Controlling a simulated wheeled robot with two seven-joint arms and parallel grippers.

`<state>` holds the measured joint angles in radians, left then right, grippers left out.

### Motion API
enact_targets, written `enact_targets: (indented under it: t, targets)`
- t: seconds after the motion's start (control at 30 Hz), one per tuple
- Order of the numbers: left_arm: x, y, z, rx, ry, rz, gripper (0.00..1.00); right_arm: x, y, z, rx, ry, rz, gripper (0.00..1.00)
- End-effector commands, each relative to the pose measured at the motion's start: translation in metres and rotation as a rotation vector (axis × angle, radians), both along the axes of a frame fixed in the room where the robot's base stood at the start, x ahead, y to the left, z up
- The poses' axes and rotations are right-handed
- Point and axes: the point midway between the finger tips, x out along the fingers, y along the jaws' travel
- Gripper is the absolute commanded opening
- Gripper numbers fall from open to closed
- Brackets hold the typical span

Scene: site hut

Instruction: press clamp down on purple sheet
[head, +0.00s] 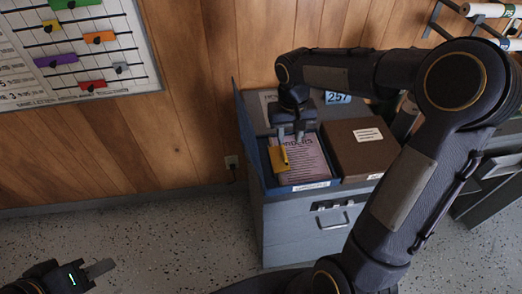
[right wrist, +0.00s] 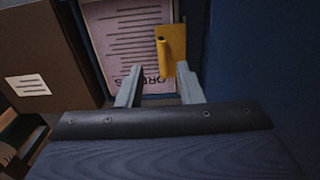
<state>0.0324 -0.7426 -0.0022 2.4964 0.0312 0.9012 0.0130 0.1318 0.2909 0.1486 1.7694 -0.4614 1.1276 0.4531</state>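The purple sheet (head: 309,160), printed with dark lines, lies in a blue tray (head: 303,187) on the grey cabinet. It also shows in the right wrist view (right wrist: 120,40). The yellow clamp (head: 279,160) is at the left side of the sheet in the head view; in the right wrist view the clamp (right wrist: 174,48) overlaps the sheet's right edge. I cannot tell if it touches the paper. My right gripper (head: 290,135) is above the tray near the clamp, its fingers (right wrist: 158,68) apart with nothing between them. My left gripper (head: 98,270) is at the lower left, away from the cabinet.
A brown box (head: 360,150) with a white label stands right of the tray. The tray's blue wall rises beside the clamp. A board (head: 75,50) with coloured tags hangs on the wood wall. Rolls (head: 490,10) sit on a rack at upper right. Speckled floor (head: 170,235) is clear.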

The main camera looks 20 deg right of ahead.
Motion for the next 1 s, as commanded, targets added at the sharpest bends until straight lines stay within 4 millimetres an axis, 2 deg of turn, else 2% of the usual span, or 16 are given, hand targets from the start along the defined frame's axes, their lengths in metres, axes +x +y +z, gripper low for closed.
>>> enact_targets:
  t: [0.1,0.6,0.97,1.0]
  targets:
    - [0.000,0.000,-0.002,0.000,0.000,0.000,0.36,0.006,-0.001,-0.011,-0.010,0.014,-0.003,0.33]
    - [0.000,0.000,-0.004,0.000,0.000,0.000,0.36,0.005,-0.003,-0.078,-0.009,0.014,-0.002,0.33]
    - [0.000,0.000,-0.004,0.000,0.000,0.000,0.36,0.005,-0.003,-0.085,-0.009,0.012,-0.002,0.33]
    - [0.000,0.000,-0.004,0.000,0.000,0.000,0.36,0.005,-0.003,-0.085,-0.009,0.012,-0.002,0.29]
